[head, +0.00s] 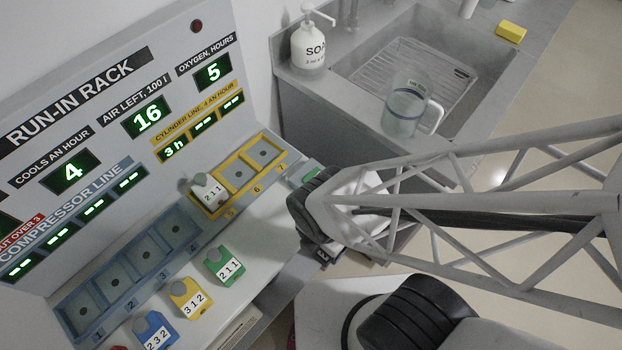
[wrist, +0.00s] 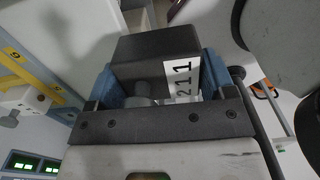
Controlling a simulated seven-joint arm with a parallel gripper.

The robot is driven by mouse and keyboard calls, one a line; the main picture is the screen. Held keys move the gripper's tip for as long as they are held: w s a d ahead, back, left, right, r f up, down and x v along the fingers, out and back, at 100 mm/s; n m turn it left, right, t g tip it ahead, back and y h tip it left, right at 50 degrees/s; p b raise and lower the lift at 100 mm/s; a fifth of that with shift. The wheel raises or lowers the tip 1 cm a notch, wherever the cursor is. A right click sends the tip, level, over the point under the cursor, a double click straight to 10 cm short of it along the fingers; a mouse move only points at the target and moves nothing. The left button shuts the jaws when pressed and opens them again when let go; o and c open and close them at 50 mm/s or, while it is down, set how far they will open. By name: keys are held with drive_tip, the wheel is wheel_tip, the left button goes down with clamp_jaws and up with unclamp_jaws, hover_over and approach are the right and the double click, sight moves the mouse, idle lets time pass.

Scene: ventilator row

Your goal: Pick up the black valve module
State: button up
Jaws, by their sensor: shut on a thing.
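The black valve module (wrist: 150,55) is a dark block with a white label reading 211 and a grey knob, seen close up in the wrist view. My gripper (wrist: 160,80) is shut on it, with a blue fingertip at each side. In the head view my arm covers most of the gripper, and I cannot clearly make out the black module there.
A white module (head: 208,192) sits in slot 5 of the yellow cylinder line (head: 238,176). The blue compressor line (head: 128,270) has empty slots. Green (head: 226,266), yellow (head: 190,299) and blue (head: 155,330) modules stand in front. A sink with a jug (head: 405,108) is behind.

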drive_tip(key=shift+s+d+r, duration=0.15)
drive_tip(key=shift+s+d, duration=0.4)
drive_tip(key=shift+s, duration=0.3)
idle(0.7)
drive_tip(key=w+a+r, duration=0.3)
drive_tip(key=w+a, duration=1.8)
drive_tip(key=w, duration=0.2)
drive_tip(key=shift+w, duration=0.4)
drive_tip(key=shift+f, duration=3.15)
drive_tip(key=shift+f, duration=0.25)
